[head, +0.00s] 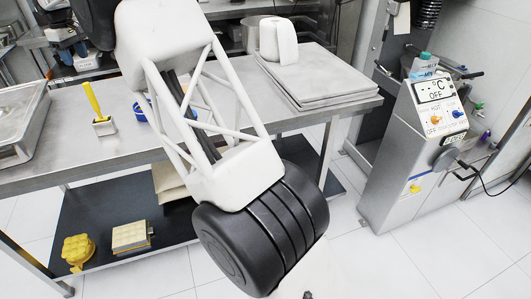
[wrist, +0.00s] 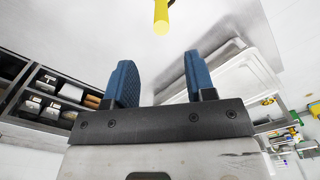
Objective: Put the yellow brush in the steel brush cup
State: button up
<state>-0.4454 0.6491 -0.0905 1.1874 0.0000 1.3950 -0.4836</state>
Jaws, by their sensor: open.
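My gripper is not visible in the head view, and the cup is not visible in the wrist view.
A blue container (head: 139,112) is partly hidden behind my arm, right of the cup. A steel tray (head: 22,122) lies at the table's left end. Stacked flat lids (head: 320,77) and a white roll (head: 279,40) are at the right. A control unit (head: 425,150) stands right of the table.

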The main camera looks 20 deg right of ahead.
jog(key=s+d+r+m+t, duration=0.1)
jog(key=s+d+r+m, duration=0.25)
jog(key=s+d, duration=1.1)
jog(key=s+d+r+m, duration=0.2)
jog(key=s+d+r, duration=0.3)
jog(key=s+d, duration=1)
jog(key=s+d+f+m, duration=0.1)
jog(key=s+d+f, duration=0.4)
jog(key=s, duration=0.7)
jog(key=s+d+f+m+t, duration=0.1)
jog(key=s+d+f, duration=0.4)
jog(key=s, duration=0.6)
jog(key=s+d+f+m, duration=0.3)
jog(key=s+d+f, duration=0.3)
jog(key=s, duration=0.6)
jog(key=shift+s+t, duration=0.3)
